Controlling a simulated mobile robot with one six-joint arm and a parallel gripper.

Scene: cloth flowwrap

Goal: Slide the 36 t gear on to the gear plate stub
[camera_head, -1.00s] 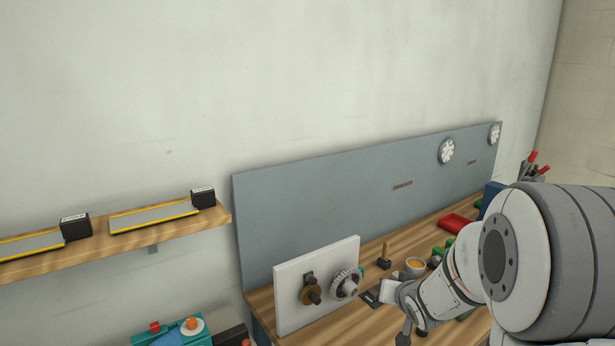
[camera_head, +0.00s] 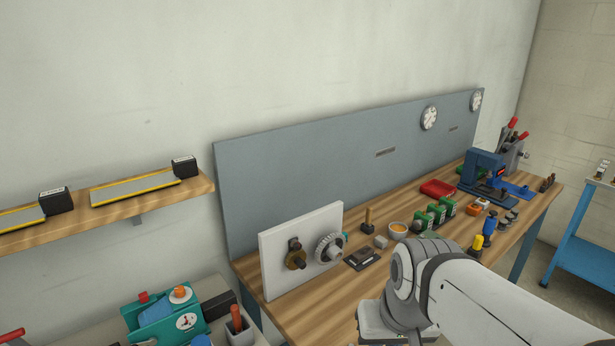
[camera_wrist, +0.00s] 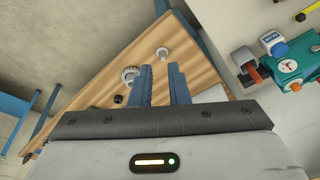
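The white gear plate (camera_head: 268,268) stands upright on the bench in the head view. A brown gear (camera_head: 296,260) is on its left part. A grey toothed gear (camera_head: 329,248), which looks like the 36 t gear, is at its right part with a hub sticking out; how far it sits on the stub I cannot tell. My gripper (camera_wrist: 162,72) shows two blue fingers, apart with nothing between them, in the wrist view. A pale toothed gear (camera_wrist: 130,76) shows just left of the fingers, and a pale round piece (camera_wrist: 163,53) beyond them. My fingertips are hidden in the head view.
The wooden bench (camera_head: 310,290) carries a dark tray (camera_head: 362,258), a bowl (camera_head: 398,229), green blocks (camera_head: 432,214) and a blue press (camera_head: 484,170). A teal device (camera_head: 170,315) stands lower left. A shelf (camera_head: 130,205) is on the wall. The bench front before the plate is clear.

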